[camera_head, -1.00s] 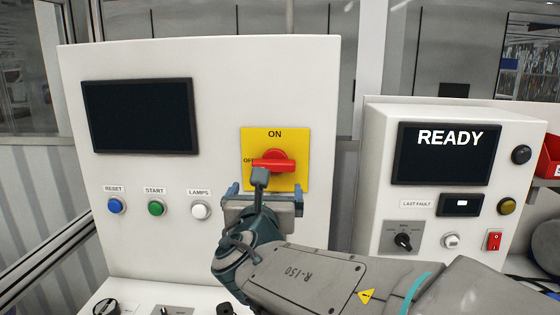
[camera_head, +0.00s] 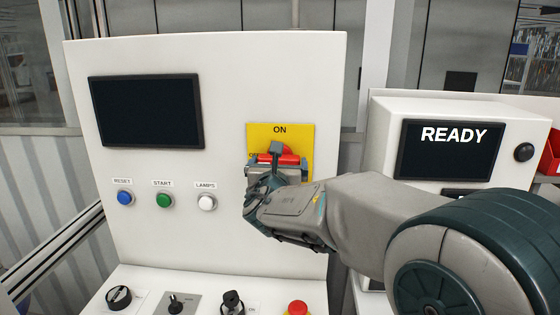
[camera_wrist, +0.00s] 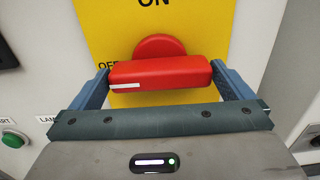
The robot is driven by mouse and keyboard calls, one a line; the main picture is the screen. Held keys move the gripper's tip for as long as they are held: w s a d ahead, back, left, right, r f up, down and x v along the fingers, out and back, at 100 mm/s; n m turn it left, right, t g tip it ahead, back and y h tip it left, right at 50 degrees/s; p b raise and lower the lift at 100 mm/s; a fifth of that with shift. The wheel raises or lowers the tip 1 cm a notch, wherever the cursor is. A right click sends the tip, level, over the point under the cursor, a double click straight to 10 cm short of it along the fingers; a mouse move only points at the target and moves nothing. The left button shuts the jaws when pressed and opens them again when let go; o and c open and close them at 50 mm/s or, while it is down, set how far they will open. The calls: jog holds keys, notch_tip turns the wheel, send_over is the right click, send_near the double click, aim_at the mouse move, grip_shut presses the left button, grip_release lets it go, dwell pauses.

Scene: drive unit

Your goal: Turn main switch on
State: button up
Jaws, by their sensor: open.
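The main switch is a red handle on a yellow plate (camera_head: 302,135) marked ON at the top and OFF at the left. In the wrist view the red handle (camera_wrist: 160,74) lies level, with its white mark at the left end, on the OFF side. My gripper (camera_wrist: 165,84) is open, with one blue finger beyond each end of the handle. The handle sits between the fingers, and I cannot tell whether they touch it. In the head view my gripper (camera_head: 275,165) is in front of the switch and hides the handle's lower part.
A dark screen (camera_head: 146,111) and blue, green and white buttons (camera_head: 164,200) are left of the switch. Below, a ledge holds knobs and a red button (camera_head: 298,308). At right, my arm partly covers a box whose screen (camera_head: 450,149) reads READY.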

jog(key=c, duration=0.6)
jog(key=shift+w+d, duration=0.1)
jog(key=shift+f+b, duration=0.1)
jog(key=shift+b, duration=0.2)
